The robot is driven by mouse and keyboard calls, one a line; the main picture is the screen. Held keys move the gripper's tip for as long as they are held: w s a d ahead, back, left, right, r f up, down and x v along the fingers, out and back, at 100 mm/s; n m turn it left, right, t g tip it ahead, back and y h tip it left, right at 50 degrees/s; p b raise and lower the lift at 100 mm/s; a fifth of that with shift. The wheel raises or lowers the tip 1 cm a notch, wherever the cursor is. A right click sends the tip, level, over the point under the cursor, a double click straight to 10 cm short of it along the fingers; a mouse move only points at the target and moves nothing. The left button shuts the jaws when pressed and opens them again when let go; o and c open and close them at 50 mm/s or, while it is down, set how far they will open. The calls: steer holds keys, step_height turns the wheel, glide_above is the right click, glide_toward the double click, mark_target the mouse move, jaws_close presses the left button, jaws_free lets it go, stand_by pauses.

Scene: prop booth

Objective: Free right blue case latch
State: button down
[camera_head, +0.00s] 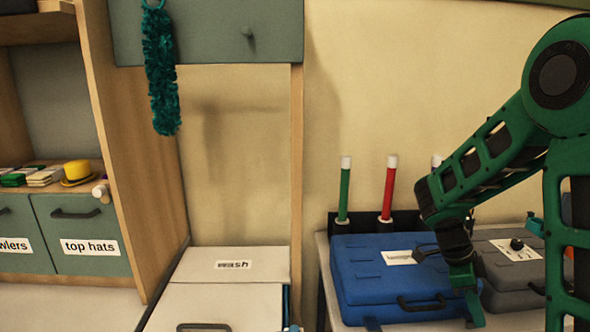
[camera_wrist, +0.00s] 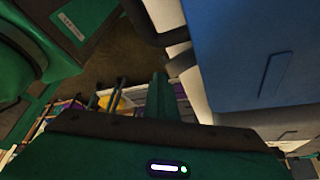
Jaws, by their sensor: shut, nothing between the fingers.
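The blue case (camera_head: 375,262) lies closed on a table at the right, with a pale label on its lid and a dark handle (camera_head: 422,303) on its front. My gripper (camera_head: 474,312) points down at the case's right front corner, its fingers shut and empty. The right latch cannot be made out; my gripper and wrist cover that part of the front. In the wrist view the blue case (camera_wrist: 255,50) fills the upper right, and my shut fingers (camera_wrist: 158,95) are beside it. I cannot tell whether they touch it.
A grey case (camera_head: 508,262) with a dark knob-like thing on top stands close to the right of the blue one. Green and red sticks (camera_head: 389,190) stand in a black rack behind. A pale bin labelled "wash" (camera_head: 225,265) stands left, with a gap before the table.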

mark_target(471, 326)
steer(key=w, duration=0.2)
steer(key=shift+w+a+r+t, duration=0.1)
steer(key=shift+w+a+t, duration=0.2)
steer(key=shift+a+t, duration=0.1)
steer(key=shift+s+d+r, duration=0.2)
steer(key=shift+s+r, duration=0.6)
steer(key=shift+s, duration=0.25)
steer(key=shift+s+d+r, duration=0.1)
steer(key=shift+s+r, duration=0.15)
steer(key=shift+r, duration=0.8)
step_height(471, 326, up, 4)
steer(key=shift+s+d+f, duration=0.1)
